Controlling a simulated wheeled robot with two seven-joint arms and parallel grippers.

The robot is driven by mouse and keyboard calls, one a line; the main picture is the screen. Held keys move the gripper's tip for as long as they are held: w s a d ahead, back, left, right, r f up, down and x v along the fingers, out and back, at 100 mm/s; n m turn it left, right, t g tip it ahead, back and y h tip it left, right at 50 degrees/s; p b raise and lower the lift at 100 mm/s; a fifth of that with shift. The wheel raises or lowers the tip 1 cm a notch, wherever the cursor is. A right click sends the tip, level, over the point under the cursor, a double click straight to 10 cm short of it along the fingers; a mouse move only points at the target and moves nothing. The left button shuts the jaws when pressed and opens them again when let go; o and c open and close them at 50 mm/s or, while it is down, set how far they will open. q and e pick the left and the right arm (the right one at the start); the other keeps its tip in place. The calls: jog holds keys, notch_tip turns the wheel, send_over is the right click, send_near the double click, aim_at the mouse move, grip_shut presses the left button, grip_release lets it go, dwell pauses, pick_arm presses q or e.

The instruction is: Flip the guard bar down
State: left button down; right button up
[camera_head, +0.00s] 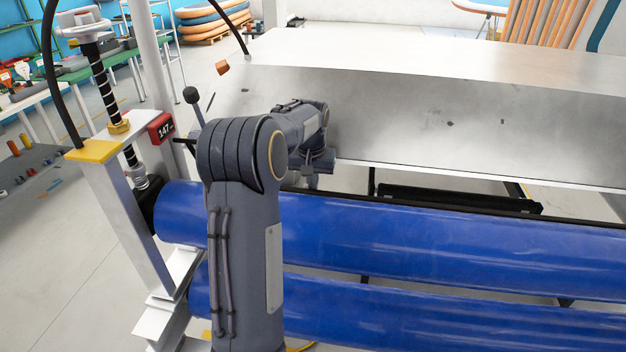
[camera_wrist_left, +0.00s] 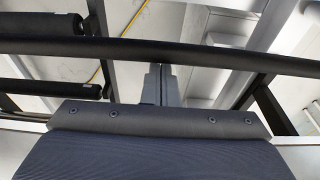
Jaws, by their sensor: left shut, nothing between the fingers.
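A long black bar, which looks like the guard bar (camera_wrist_left: 225,58), crosses the left wrist view from side to side. In the head view a thin dark bar (camera_head: 560,216) runs along the far side of the upper blue roller; I cannot be sure it is the same one. My left gripper (camera_wrist_left: 161,72) is shut and empty, its fingertips at the bar's lower edge in the picture; I cannot tell whether they touch. In the head view the left gripper (camera_head: 313,180) points down behind the upper roller, its fingertips mostly hidden. My right gripper is not in view.
Two blue rollers, the upper one (camera_head: 430,240) and the lower one (camera_head: 430,318), lie in front. A large metal panel (camera_head: 450,115) stands behind my left arm.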

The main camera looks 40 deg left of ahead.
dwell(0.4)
pick_arm(q)
jog(key=r, duration=0.5)
jog(key=s+r, duration=0.1)
jog(key=r, duration=0.1)
jog(key=shift+d+r, duration=0.35)
jog(key=shift+d, duration=0.05)
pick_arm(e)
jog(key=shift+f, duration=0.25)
